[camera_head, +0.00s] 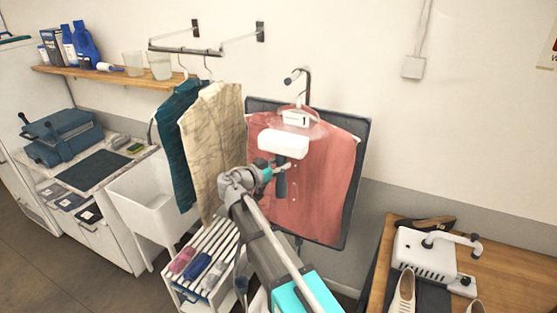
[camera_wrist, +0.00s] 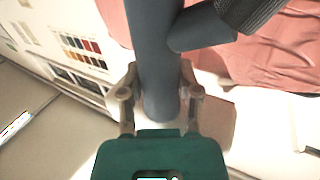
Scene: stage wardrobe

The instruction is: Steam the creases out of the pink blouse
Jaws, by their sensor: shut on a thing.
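The pink blouse (camera_head: 325,175) hangs on a hanger from a hooked stand, in front of a dark board (camera_head: 358,170). My gripper (camera_head: 275,173) is shut on the dark handle (camera_head: 281,187) of a steamer. The steamer's white head (camera_head: 283,144) is in front of the blouse's upper left part; I cannot tell whether it touches the cloth. A pale haze lies around the collar. In the wrist view the handle (camera_wrist: 155,45) runs between my gripper's fingers (camera_wrist: 160,97), and pink cloth (camera_wrist: 285,65) shows behind it. My arm hides the blouse's lower left part.
A teal garment (camera_head: 178,125) and a patterned beige shirt (camera_head: 213,140) hang close on the left. A slatted rack (camera_head: 228,238) stands below. A wooden table (camera_head: 515,280) with a white device (camera_head: 422,255) and shoes is at right.

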